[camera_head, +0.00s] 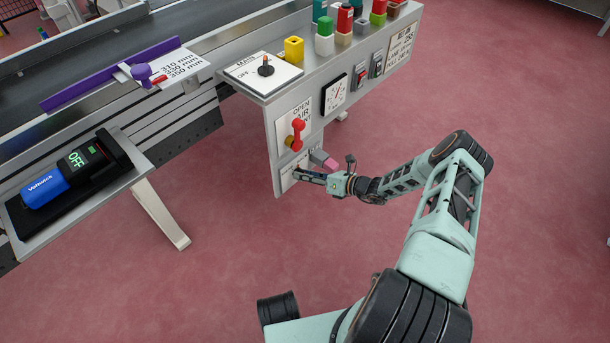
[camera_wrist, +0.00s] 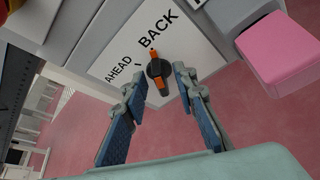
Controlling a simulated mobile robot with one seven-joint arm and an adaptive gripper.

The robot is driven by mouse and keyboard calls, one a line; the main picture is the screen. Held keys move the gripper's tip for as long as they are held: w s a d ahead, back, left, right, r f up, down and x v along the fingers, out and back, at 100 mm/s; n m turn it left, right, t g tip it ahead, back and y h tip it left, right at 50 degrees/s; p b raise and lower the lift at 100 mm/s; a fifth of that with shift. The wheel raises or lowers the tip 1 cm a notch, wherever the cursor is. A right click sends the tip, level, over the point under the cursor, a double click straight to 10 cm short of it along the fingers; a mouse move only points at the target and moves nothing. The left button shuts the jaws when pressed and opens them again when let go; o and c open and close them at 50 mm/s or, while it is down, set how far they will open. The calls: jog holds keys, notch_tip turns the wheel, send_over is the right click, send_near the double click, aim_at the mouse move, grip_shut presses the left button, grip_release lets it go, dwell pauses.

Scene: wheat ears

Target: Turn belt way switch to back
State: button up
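The belt way switch (camera_wrist: 158,72) is a black round knob with an orange bar, on a white plate (camera_wrist: 120,55) marked AHEAD and BACK. Its bar stands nearly upright in the wrist view, with its upper end close under the word BACK. My gripper (camera_wrist: 158,84) is open, with one finger on each side of the knob. The fingertips are close to the knob; I cannot tell whether they touch it. In the head view my gripper (camera_head: 305,175) is at the low part of the panel's front face and hides the switch.
A pink block on a grey mount (camera_wrist: 275,50) juts out right of the switch; it also shows in the head view (camera_head: 325,160). A red-handled air valve (camera_head: 297,134) sits above my gripper. The conveyor (camera_head: 100,60) stands at left.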

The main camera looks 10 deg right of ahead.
jog(key=v, duration=1.2)
jog(key=shift+r, duration=0.1)
